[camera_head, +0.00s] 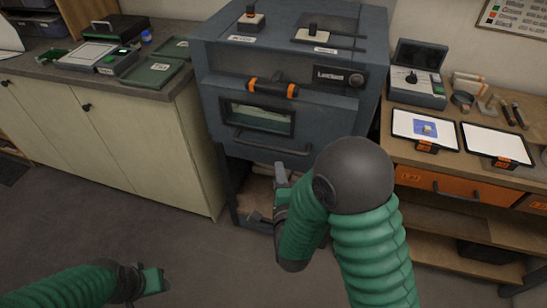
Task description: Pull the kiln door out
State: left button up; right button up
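The kiln (228,69) is a blue-grey box in the middle of the head view. Its front door (215,103) is closed, with a small window (258,118) and a dark bar handle (271,143) across its lower part. A second handle with orange ends (273,89) sits above the window. My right gripper (266,194) is below and in front of the bar handle, apart from it. Its fingers look spread and empty; my forearm partly hides it. My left gripper (152,282) is low at the left, far from the kiln, its fingers too unclear to judge.
A cream cabinet (150,145) with green trays (151,74) stands left of the kiln. On the right, a wooden bench (386,151) carries two tablets (425,130) and a grey device (417,87), above orange drawers (440,186). The floor (175,240) in front of the kiln is clear.

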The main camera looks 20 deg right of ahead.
aim_at(273, 149)
jog(key=x, duration=1.3)
jog(key=shift+w+d+f+p, duration=0.1)
jog(key=shift+w+p, duration=0.15)
jog(key=shift+p, duration=0.15)
jog(key=shift+c, duration=0.5)
jog(key=c, duration=0.7)
grip_shut()
jog(key=shift+s+f, duration=0.1)
jog(key=shift+f, duration=0.05)
